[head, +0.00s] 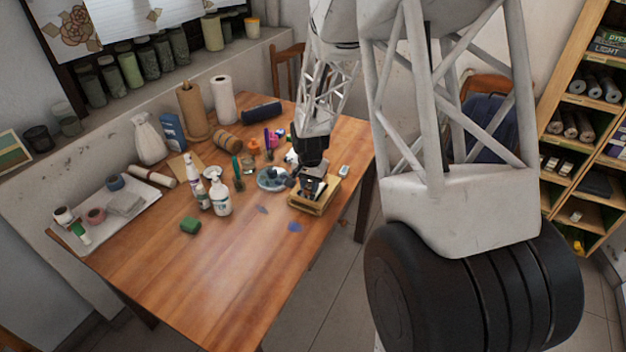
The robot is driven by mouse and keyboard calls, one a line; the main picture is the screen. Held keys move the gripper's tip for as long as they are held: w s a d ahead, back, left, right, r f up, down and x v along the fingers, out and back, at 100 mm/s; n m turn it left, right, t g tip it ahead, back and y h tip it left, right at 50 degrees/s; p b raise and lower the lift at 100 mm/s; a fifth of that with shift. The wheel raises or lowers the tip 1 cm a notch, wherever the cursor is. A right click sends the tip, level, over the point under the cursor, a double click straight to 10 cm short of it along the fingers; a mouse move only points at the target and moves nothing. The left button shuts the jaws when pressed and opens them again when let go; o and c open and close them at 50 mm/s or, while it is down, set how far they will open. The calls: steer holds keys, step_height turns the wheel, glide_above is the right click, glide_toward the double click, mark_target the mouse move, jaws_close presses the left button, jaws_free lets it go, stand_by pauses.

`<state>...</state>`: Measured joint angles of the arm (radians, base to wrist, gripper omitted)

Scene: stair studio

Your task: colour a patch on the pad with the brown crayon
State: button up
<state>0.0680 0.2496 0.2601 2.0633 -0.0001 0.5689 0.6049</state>
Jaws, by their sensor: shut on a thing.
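My gripper (312,187) is at the right part of the wooden table, low over a tan, block-like thing with a pale top (325,207), which may be the pad. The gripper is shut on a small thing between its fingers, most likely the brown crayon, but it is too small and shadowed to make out. My gripper and wrist cover much of the tan thing's top, so any colour mark there is hidden. I cannot tell whether the held thing touches it.
A plate with dark pieces (268,180) lies just left of my gripper. Blue spots (295,227) mark the table. The table's front (210,285) is clear.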

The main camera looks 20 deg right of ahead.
steer(key=shift+s+a, duration=0.3)
steer(key=shift+a, duration=0.15)
steer(key=shift+w+d, duration=0.1)
steer(key=shift+w, duration=0.15)
steer(key=shift+w+d, duration=2.15)
steer(key=shift+r, duration=0.1)
steer(key=shift+s+a, duration=2.25)
steer(key=shift+r, duration=3.9)
